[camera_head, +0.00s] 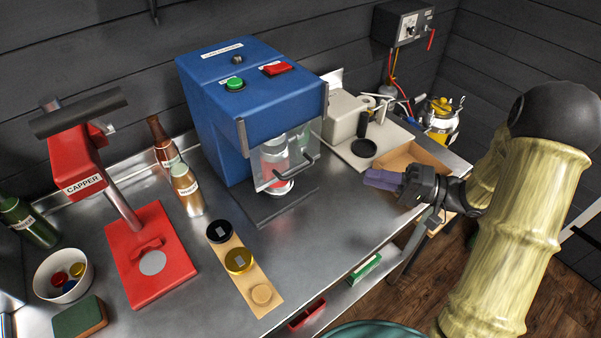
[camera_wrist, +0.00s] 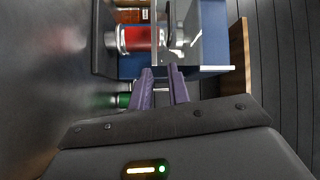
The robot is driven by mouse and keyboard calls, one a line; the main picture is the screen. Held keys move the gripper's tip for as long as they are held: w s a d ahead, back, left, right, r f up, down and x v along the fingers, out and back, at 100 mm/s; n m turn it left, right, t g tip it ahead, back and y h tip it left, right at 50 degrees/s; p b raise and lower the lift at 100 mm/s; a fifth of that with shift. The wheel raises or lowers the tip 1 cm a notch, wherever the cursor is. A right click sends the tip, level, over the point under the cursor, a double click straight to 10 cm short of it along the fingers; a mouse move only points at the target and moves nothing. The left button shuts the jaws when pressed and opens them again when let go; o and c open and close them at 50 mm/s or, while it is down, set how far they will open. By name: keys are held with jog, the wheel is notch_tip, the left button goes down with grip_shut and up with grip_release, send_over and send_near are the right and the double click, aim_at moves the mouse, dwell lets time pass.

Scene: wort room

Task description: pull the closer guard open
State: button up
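The blue closer (camera_head: 240,90) stands on the steel bench, with a green button and a red switch on top. Its clear guard (camera_head: 268,172) hangs across the front opening, with a dark bar handle (camera_head: 298,170) on it. A jar with red contents shows behind the guard, and a red jar (camera_wrist: 136,38) shows in the wrist view. My gripper (camera_head: 372,178) is to the right of the handle, apart from it, with its purple fingers pointing left toward the closer. In the wrist view the fingers (camera_wrist: 160,80) stand apart with nothing between them. The handle is not clear there.
The red capper (camera_head: 150,250) and brown bottles (camera_head: 186,188) stand left of the closer. A board with lids (camera_head: 262,292) lies in front. A beige machine (camera_head: 345,118) and a wooden tray (camera_head: 412,157) are at the right. Bare bench lies between closer and gripper.

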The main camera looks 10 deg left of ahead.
aim_at(301, 169)
jog(key=shift+s+d+r+g+y, duration=0.1)
jog(key=shift+s+d+g+y, duration=0.15)
jog(key=shift+s+g, duration=0.25)
jog(key=shift+s+d+r+g+y, duration=0.1)
jog(key=shift+s+d+g+y, duration=0.15)
jog(key=shift+s+g, duration=0.25)
jog(key=a, duration=0.5)
jog(key=s+a+r+p, duration=0.1)
jog(key=a, duration=0.5)
jog(key=a+r+p, duration=0.1)
jog(key=a, duration=0.5)
jog(key=shift+s+a, duration=0.15)
jog(key=shift+s, duration=0.05)
grip_shut()
